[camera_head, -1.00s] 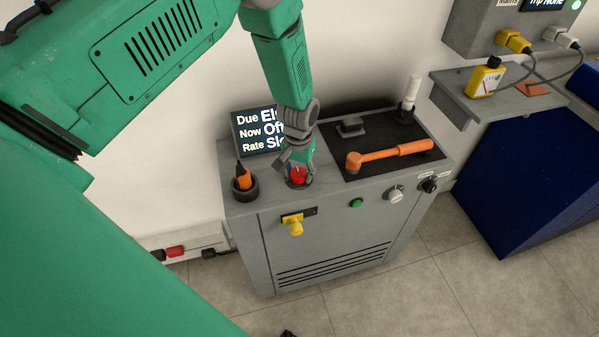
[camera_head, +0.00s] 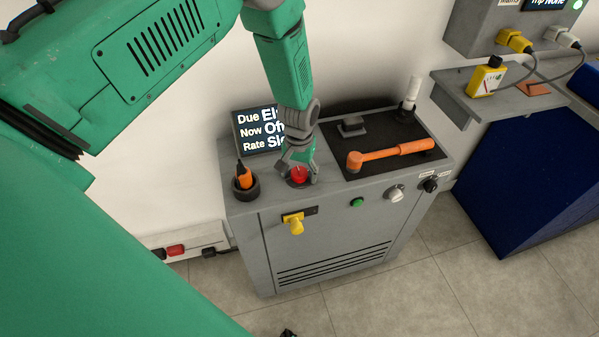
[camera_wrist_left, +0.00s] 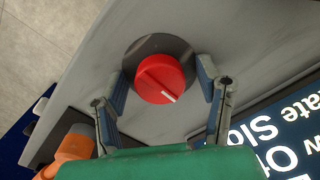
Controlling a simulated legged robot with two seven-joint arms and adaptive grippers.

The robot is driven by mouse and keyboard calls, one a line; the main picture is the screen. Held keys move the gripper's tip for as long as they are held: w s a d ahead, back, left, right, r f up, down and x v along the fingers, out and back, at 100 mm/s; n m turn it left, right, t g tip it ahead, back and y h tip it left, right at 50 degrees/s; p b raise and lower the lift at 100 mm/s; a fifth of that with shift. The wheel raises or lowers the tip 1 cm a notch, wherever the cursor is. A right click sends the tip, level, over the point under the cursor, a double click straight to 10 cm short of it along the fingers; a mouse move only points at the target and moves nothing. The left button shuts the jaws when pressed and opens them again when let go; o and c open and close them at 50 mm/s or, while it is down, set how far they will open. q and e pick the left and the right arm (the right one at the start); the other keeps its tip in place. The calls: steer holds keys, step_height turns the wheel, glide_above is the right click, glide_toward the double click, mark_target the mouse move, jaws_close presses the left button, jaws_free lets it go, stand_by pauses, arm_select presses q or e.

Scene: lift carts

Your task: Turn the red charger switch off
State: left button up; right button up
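A red round switch knob (camera_head: 299,174) sits on a dark round base on the top of the grey cabinet (camera_head: 240,215), near its front edge. It also shows in the left wrist view (camera_wrist_left: 160,82), with a pale line mark pointing to the lower right. My left gripper (camera_head: 299,166) is over the knob, pointing down. In the left wrist view the gripper (camera_wrist_left: 164,86) is open, with a finger on each side of the knob and visible gaps between. My right gripper is not in view.
An orange-handled tool (camera_head: 390,154) lies on a black mat right of the knob. An orange-and-black item (camera_head: 244,177) stands in a dark cup to its left. A display (camera_head: 257,130) stands behind.

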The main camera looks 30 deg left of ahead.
mark_target(299, 171)
arm_select(q)
steer(key=shift+w+r, duration=0.1)
steer(key=shift+r, duration=0.2)
step_height(299, 171, up, 11)
steer(key=shift+r, duration=0.15)
stand_by(0.3)
